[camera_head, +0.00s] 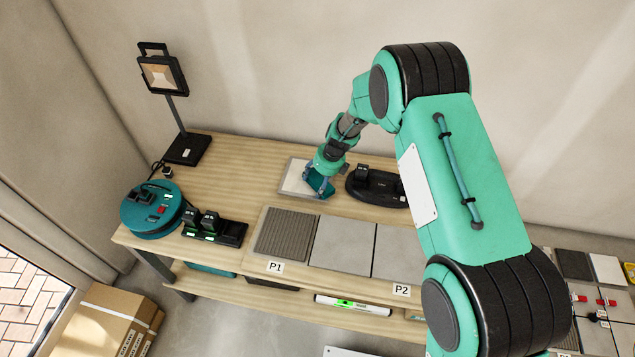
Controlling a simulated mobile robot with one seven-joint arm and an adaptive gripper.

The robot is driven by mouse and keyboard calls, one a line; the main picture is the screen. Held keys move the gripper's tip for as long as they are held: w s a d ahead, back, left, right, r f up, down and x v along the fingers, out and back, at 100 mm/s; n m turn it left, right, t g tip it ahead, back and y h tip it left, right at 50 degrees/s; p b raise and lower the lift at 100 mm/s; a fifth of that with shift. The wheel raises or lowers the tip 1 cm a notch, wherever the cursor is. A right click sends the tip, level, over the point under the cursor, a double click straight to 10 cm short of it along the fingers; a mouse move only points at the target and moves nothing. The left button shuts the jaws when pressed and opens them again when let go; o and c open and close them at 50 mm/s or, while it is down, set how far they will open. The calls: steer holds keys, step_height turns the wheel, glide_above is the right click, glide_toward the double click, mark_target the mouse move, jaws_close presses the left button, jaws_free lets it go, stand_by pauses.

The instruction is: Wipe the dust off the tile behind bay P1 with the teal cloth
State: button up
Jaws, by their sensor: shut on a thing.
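Bay P1 is marked by a white label (276,267) at the front of the bench, with a dark ribbed tile (285,236) behind the label. Farther back lies a pale tile (291,181) in a grey surround. My gripper (320,180) points down over the right part of this pale tile, shut on the teal cloth (318,186). The cloth is at the tile's surface; I cannot tell whether it presses on it. The gripper hides part of the tile, and dust is too small to make out.
A black device (378,187) stands close right of my gripper. A work lamp (187,149), a round teal machine (152,211) and a black charger (214,230) stand to the left. Grey tiles (343,243) lie right of the ribbed one. Bare wood (235,180) lies left of the pale tile.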

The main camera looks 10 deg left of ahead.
steer(key=shift+w, duration=1.25)
steer(key=shift+w+f+b, duration=0.15)
steer(key=shift+w+b, duration=1.3)
steer(key=shift+w, duration=2.2)
steer(key=shift+c, duration=0.2)
steer(key=shift+a+b, duration=0.55)
steer(key=shift+a, duration=1.8)
steer(key=shift+s+a, duration=0.1)
steer(key=shift+a, duration=0.1)
steer(key=shift+s+b, duration=1.6)
steer(key=shift+s, duration=3.4)
steer(key=shift+a+r+p, duration=0.25)
steer(key=shift+a+p, duration=0.05)
steer(key=shift+a, duration=0.1)
steer(key=shift+w+a+p, duration=0.1)
steer(key=shift+a+p, duration=1)
steer(key=shift+a, duration=0.95)
steer(key=shift+w+f+p, duration=0.1)
steer(key=shift+w+p, duration=1)
steer(key=shift+w, duration=3.9)
step_height(320, 180, up, 8)
steer(key=p, duration=0.4)
steer(key=shift+p, duration=0.35)
